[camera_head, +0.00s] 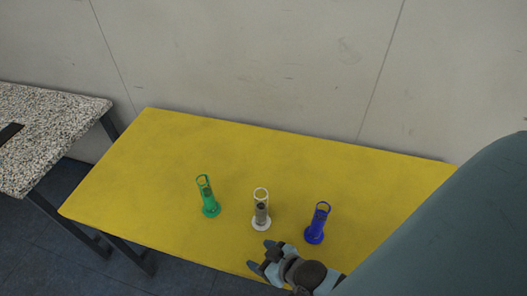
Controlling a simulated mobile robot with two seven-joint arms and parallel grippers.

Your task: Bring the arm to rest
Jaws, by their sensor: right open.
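My right gripper (262,256) is open and empty at the table's front edge, close below the white holder. The right arm comes in from the lower right corner. Three upright holders stand on the yellow table (140,190): a green one (209,198) at the left, a white one (261,212) in the middle and a blue one (317,224) at the right. A small grey thing shows inside the white holder, too small to name. My left gripper is not in view.
A speckled stone-topped table (50,125) stands at the left, with a dark flat object (10,133) on it. A plain grey wall (240,60) runs behind the yellow table. The back and left of the yellow table are clear.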

